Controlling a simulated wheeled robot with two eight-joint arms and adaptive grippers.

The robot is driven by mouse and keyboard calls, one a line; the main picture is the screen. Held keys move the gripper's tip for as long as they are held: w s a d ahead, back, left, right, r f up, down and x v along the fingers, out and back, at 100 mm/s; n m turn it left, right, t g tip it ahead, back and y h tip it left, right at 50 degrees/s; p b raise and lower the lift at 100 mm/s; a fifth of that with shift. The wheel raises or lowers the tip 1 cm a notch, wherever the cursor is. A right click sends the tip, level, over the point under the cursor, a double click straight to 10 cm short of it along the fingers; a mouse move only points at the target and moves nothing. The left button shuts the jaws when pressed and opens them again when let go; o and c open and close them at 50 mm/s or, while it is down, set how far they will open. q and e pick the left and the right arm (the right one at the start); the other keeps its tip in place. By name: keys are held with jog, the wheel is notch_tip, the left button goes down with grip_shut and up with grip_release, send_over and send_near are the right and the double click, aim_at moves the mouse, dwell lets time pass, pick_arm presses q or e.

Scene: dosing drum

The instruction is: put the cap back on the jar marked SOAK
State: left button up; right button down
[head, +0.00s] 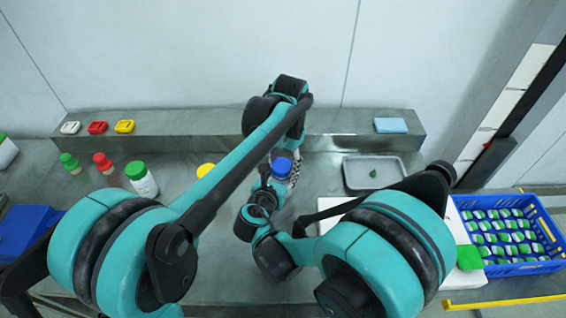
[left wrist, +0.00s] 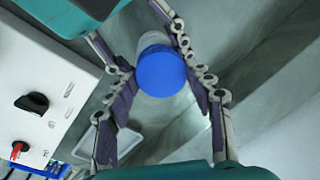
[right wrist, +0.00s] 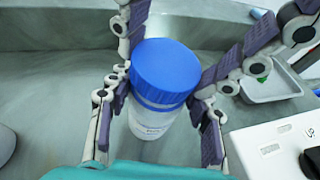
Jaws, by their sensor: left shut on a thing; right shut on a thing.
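A white jar (right wrist: 150,124) stands upright on the bench with a blue cap (right wrist: 166,70) over its mouth. The cap also shows in the head view (head: 282,167) and the left wrist view (left wrist: 161,72). The label is too small to read. My left gripper (left wrist: 158,88) is shut on the cap from above. My right gripper (right wrist: 158,112) is shut around the jar's body below the cap. The cap looks level on the jar; I cannot tell how tightly it sits. My arms hide part of the jar in the head view.
A green-capped white jar (head: 141,179), small green (head: 69,162) and red (head: 103,162) bottles and a yellow lid (head: 206,170) stand left. A grey tray (head: 348,178), a white control box (left wrist: 38,90) and a blue crate (head: 540,236) are right. A raised ledge runs behind.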

pick_arm(q)
jog(key=shift+a, duration=0.25)
jog(key=shift+g+h, duration=0.3)
jog(key=shift+c, duration=0.3)
jog(key=shift+r, duration=0.1)
jog(key=shift+o, duration=0.3)
jog(key=shift+w+d+f, duration=0.1)
jog(key=shift+d+f, duration=0.05)
jog(key=shift+f, duration=0.45)
jog(key=shift+o, duration=0.5)
jog(key=o, duration=0.8)
jog(key=shift+w, duration=0.1)
jog(key=shift+c, duration=0.2)
jog(key=shift+r, duration=0.1)
